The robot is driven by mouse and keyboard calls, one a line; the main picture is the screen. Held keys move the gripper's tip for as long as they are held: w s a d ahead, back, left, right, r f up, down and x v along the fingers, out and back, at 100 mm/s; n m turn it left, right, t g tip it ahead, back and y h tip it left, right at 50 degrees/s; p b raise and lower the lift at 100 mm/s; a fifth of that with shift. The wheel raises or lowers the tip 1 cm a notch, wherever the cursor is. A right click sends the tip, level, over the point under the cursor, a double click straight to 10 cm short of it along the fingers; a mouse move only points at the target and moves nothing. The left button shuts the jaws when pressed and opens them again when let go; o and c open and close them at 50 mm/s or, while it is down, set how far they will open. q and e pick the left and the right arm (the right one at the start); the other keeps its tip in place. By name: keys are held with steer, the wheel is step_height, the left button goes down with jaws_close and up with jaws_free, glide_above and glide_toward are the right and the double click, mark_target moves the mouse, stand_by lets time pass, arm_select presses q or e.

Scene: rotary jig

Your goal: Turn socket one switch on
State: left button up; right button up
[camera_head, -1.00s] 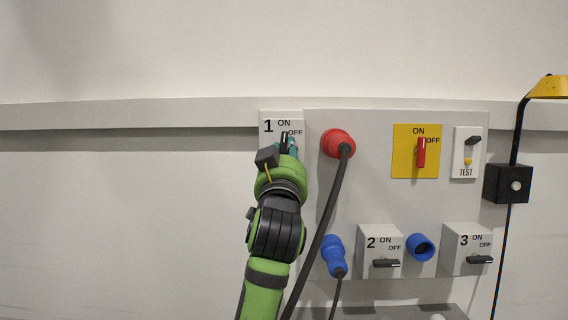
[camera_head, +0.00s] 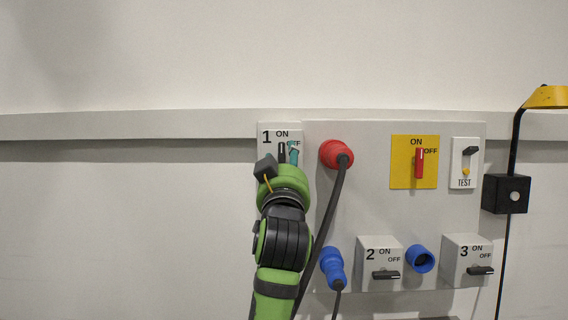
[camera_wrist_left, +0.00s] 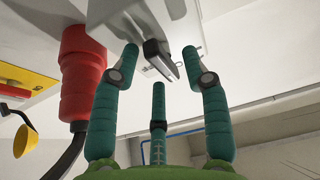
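The socket one box (camera_head: 266,150) is white, with a 1 and ON and OFF labels, at the upper left of the panel. In the left wrist view the dark handle (camera_wrist_left: 158,55) shows beyond and between the fingertips, with gaps on both sides. My left gripper (camera_wrist_left: 160,60) has its teal fingers spread and holds nothing. In the head view this gripper (camera_head: 288,158) is in front of the box and hides its lower part. My right gripper is not in view.
A red plug (camera_head: 336,154) with a thick dark cable hangs close to the right of my left arm. A blue plug (camera_head: 333,267), switch box 2 (camera_head: 368,264), switch box 3 (camera_head: 456,262) and a yellow plate with a red switch (camera_head: 402,172) are on the panel. The wall on the left is clear.

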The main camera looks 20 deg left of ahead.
arm_select(q)
steer(key=shift+f, duration=0.1)
steer(key=v, duration=1.2)
